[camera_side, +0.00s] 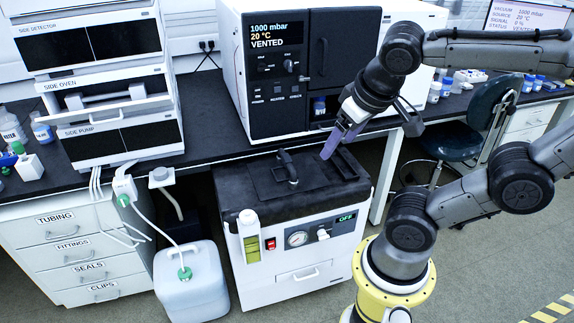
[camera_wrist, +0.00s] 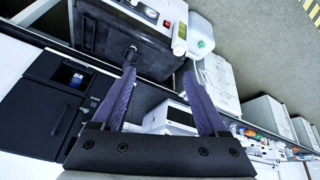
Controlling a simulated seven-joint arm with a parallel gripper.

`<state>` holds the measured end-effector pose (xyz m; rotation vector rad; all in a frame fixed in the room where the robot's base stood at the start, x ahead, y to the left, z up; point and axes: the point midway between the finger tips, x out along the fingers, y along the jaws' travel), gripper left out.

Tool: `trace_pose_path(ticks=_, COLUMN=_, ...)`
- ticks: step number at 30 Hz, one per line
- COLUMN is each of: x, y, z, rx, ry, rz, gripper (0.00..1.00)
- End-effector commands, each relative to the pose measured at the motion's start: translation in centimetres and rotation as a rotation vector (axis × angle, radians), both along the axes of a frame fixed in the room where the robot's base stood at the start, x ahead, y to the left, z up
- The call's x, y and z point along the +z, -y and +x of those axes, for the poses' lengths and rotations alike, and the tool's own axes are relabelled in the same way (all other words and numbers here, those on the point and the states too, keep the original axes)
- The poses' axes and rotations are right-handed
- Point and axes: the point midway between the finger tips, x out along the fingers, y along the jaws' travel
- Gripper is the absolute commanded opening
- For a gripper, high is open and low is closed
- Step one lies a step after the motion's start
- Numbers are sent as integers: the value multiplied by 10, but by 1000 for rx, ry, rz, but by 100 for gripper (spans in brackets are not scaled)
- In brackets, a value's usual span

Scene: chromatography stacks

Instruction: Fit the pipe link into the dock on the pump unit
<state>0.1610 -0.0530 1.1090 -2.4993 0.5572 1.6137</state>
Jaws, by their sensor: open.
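The pump unit (camera_side: 300,248) is a white-fronted box with a black top, standing on the floor under the bench's edge; it also shows in the wrist view (camera_wrist: 115,35). A black curved handle-like piece (camera_side: 288,166) stands on its top beside a flat rectangular area; I cannot tell whether either is the pipe link or the dock. A white fitting with a green ring (camera_side: 124,188) on a hose hangs left of the pump unit and may be the link. My gripper (camera_side: 330,154) is open and empty, with purple fingers above the unit's right rear; it also shows in the wrist view (camera_wrist: 160,74).
A white jug (camera_side: 190,285) with a green cap stands left of the pump unit. The black benchtop (camera_side: 215,125) carries a large instrument (camera_side: 300,75) behind my gripper and stacked side modules (camera_side: 110,85) at left. A stool (camera_side: 455,130) is at right.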

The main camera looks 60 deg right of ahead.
Motion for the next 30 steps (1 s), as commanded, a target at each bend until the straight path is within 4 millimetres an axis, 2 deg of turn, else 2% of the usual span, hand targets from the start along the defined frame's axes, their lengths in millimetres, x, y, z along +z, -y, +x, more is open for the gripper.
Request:
trace_pose_path(ticks=8, x=18, y=80, z=48, rx=-328, ry=-165, rz=-330, gripper=76)
trace_pose_path(ticks=12, x=20, y=116, z=89, rx=-439, ry=-210, rz=-544, gripper=76)
trace_pose_path(ticks=17, x=10, y=146, z=142, rx=-496, ry=-223, rz=-785, gripper=76)
trace_pose_path(ticks=23, x=-30, y=168, z=209, rx=-462, ry=-203, rz=-1053, gripper=76)
trace_pose_path(ticks=26, x=-62, y=173, z=239, rx=-407, ry=-187, rz=-1165, gripper=76)
trace_pose_path(ticks=29, x=-102, y=175, z=264, rx=-331, ry=-177, rz=-1258, gripper=76)
trace_pose_path(ticks=30, x=-121, y=176, z=272, rx=-295, ry=-176, rz=-1289, gripper=76)
